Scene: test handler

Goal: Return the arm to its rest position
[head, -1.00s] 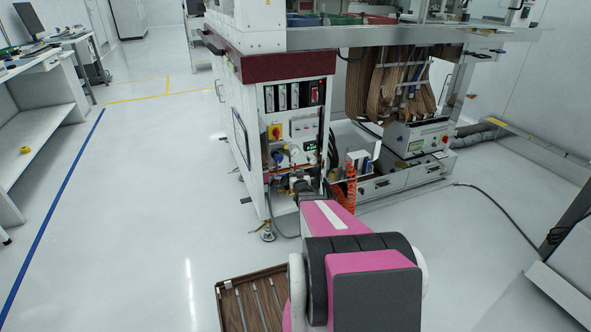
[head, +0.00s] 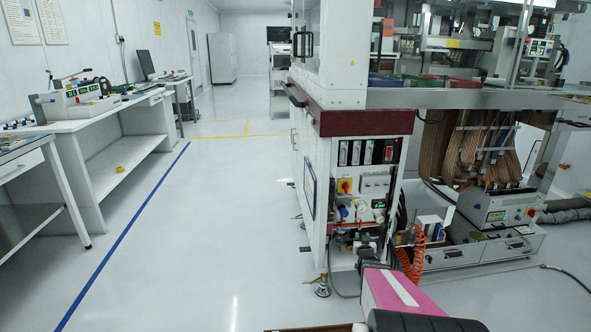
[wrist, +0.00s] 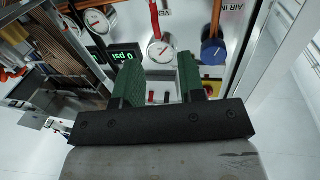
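My pink and black arm (head: 395,291) shows at the bottom right of the head view, reaching forward toward the white test handler (head: 312,170). In the wrist view, my gripper (wrist: 160,82) has its two green fingers apart, with a clear gap between them and nothing held. The fingers point toward the handler's panel, which has a round gauge (wrist: 161,50), a blue knob (wrist: 213,52) and a green "0 psi" display (wrist: 124,54). The fingertips in the head view are hard to make out against the panel fittings. I cannot tell the exact distance to the panel.
Orange coiled hose (head: 411,262) hangs beside the handler's front corner. A white bench (head: 95,125) with equipment stands at the left, behind a blue floor line (head: 125,230). The floor between bench and handler is clear. A brown tray edge shows at the bottom.

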